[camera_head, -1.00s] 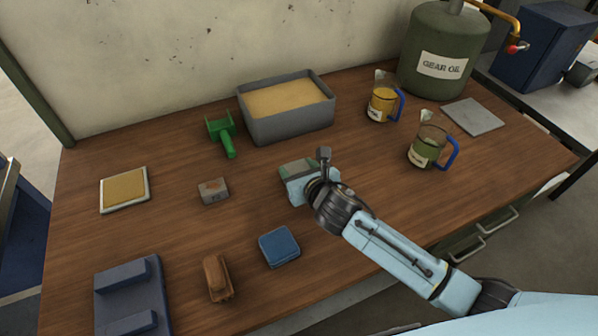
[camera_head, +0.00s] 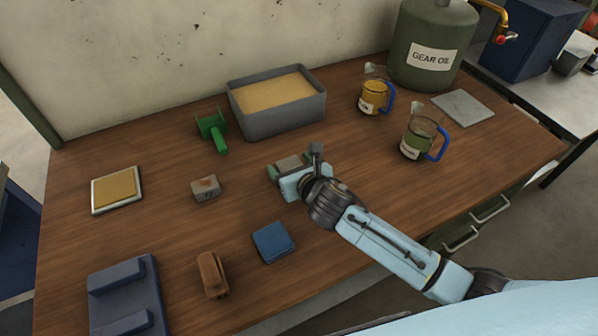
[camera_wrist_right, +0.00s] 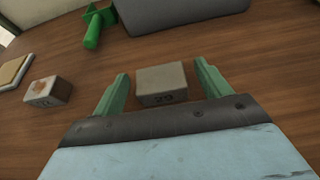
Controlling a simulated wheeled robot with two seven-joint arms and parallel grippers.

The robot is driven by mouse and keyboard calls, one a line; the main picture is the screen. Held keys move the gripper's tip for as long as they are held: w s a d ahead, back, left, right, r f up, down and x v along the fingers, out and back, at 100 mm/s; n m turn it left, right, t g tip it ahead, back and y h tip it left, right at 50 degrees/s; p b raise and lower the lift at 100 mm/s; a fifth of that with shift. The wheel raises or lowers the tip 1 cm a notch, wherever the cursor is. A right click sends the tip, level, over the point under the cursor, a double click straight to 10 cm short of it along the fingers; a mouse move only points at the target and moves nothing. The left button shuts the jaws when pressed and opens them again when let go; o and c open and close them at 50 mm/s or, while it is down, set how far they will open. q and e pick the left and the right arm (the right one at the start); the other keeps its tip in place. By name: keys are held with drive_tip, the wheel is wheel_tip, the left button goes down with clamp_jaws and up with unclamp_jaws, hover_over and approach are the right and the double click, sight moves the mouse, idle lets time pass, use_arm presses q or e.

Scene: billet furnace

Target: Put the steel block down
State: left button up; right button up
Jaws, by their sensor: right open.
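A grey steel block (camera_wrist_right: 161,83), marked with a number that looks like 29, sits on the wooden table between the spread green fingers of my right gripper (camera_wrist_right: 160,88). In the right wrist view there is a gap on each side of it. In the head view the block (camera_head: 289,163) shows between the fingers of my right gripper (camera_head: 290,166), partly hidden by the gripper body. My right gripper is open and low over the table. My left gripper is not in view.
A second block with a rusty patch (camera_head: 205,189) lies to the left. Around are a sand-filled grey bin (camera_head: 284,122), green scoop (camera_head: 213,131), blue pad (camera_head: 273,243), brown brush (camera_head: 212,274) and two jugs (camera_head: 374,97) (camera_head: 422,139). Bare table (camera_head: 237,215) lies left of the gripper.

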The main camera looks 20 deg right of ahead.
drive_tip(key=p+v, duration=0.1)
drive_tip(key=v, duration=1.1)
drive_tip(key=shift+p, duration=0.35)
